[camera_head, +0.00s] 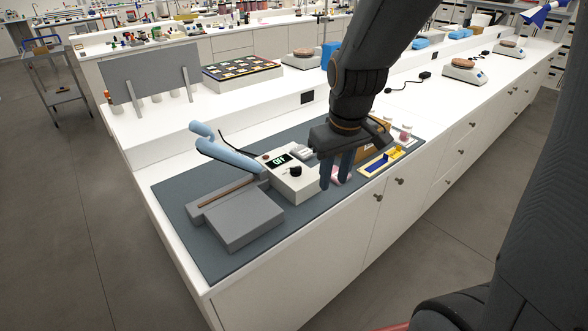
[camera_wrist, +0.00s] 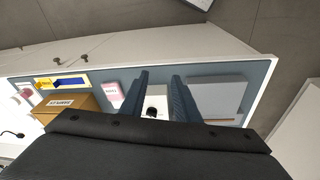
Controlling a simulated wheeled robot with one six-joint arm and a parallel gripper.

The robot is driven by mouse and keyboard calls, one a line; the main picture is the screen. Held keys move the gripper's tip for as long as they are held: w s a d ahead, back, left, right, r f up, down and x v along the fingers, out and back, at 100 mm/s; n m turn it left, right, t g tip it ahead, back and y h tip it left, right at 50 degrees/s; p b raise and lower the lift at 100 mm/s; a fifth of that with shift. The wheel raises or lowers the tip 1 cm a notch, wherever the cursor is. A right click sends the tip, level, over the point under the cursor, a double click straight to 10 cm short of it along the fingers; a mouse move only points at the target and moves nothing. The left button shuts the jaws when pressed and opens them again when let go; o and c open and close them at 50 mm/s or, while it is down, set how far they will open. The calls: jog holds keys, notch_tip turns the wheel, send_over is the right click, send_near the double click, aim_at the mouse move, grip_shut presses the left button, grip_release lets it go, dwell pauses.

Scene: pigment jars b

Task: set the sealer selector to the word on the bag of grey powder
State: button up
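The sealer has a grey base (camera_head: 240,221), a pale blue lever (camera_head: 228,152) and a white control box (camera_head: 292,183). Its small display (camera_head: 279,160) seems to read "Off". A black selector knob (camera_head: 295,172) sits on the box top; it also shows in the wrist view (camera_wrist: 152,112), its pointer direction unclear. My gripper (camera_head: 335,185) points down just right of the control box, open and empty. In the wrist view the knob shows between my fingers (camera_wrist: 160,75). A pink labelled packet (camera_wrist: 113,94) lies beside the box, its word unreadable. I cannot make out a bag of grey powder.
A brown labelled carton (camera_wrist: 72,108) and a yellow tray with a blue inside (camera_head: 394,155) stand right of my gripper on the dark mat (camera_head: 200,256). Small jars (camera_head: 405,133) stand at the mat's right end. A grey panel (camera_head: 150,75) stands behind, at left.

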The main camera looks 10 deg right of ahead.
aim_at(293, 167)
jog(key=w+a+f+n+b, duration=0.1)
jog(key=w+a+n+b, duration=0.1)
jog(key=w+n, duration=0.2)
jog(key=w+a+f+n+g+b, duration=0.1)
jog(key=w+a+n+b, duration=0.1)
jog(key=w, duration=0.7)
jog(key=w+a+f+n+g+b, duration=0.1)
jog(key=w+n+b, duration=0.3)
jog(key=w+n, duration=0.2)
jog(key=shift+w+a+f+n, duration=0.15)
jog(key=shift+w+a+n, duration=0.2)
jog(key=shift+w, duration=0.45)
jog(key=shift+w+a+f, duration=0.1)
jog(key=shift+f+p, duration=1.25)
jog(key=shift+f, duration=2.45)
grip_shut()
